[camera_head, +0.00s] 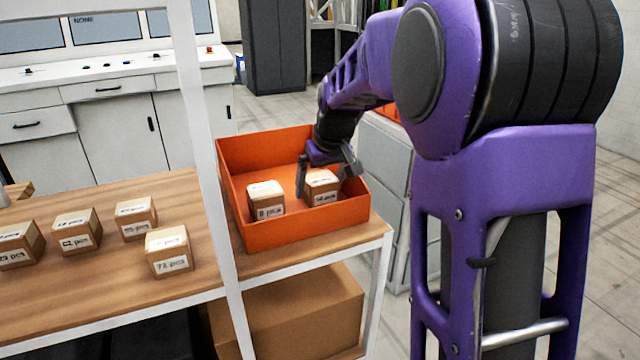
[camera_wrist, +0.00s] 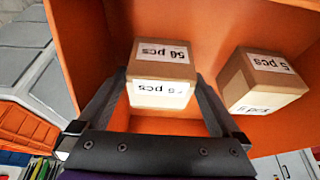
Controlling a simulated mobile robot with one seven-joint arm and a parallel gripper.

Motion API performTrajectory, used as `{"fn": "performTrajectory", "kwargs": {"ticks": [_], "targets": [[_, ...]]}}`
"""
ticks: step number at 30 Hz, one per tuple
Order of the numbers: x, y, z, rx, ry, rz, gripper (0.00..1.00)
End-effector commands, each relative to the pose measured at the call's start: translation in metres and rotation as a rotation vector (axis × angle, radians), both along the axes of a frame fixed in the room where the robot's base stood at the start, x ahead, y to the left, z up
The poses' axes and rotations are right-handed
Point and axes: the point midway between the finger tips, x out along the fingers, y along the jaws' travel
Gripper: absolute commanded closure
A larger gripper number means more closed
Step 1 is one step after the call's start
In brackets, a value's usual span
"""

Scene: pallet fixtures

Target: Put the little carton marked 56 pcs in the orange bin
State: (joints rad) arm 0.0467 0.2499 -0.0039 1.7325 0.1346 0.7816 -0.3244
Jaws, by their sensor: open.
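The little carton marked 56 pcs (camera_wrist: 160,65) is inside the orange bin (camera_wrist: 215,22); its label reads clearly in the wrist view. In the head view this carton (camera_head: 321,188) sits in the right part of the orange bin (camera_head: 300,228), resting on its floor as far as I can see. My gripper (camera_head: 326,177) reaches down into the bin with its fingers apart, one on each side of the carton. In the wrist view the open fingers of my gripper (camera_wrist: 160,88) flank the carton; I cannot tell whether either touches it.
Another small carton (camera_head: 265,200) is in the bin, left of the 56 pcs one. Several similar labelled cartons, one marked 72 pcs (camera_head: 168,251), stand on the wooden shelf (camera_head: 90,285). A white post (camera_head: 205,150) rises beside the bin. A large cardboard box (camera_head: 290,310) sits below.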

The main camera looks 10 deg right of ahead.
Motion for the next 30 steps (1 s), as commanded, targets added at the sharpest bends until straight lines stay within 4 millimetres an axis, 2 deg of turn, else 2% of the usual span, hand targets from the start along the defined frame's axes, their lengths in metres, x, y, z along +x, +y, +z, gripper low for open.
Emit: {"fn": "performTrajectory", "kwargs": {"ticks": [5,12,18,23,30], "targets": [[-0.006,-0.002,0.021,0.000,-0.004,0.000,0.00],[-0.026,-0.006,0.070,-0.001,-0.005,-0.001,0.00],[-0.039,-0.008,0.101,0.000,-0.002,-0.001,0.00],[-0.044,-0.009,0.112,0.000,-0.002,-0.001,0.00],[-0.045,-0.009,0.114,0.000,0.000,0.000,0.00]]}}
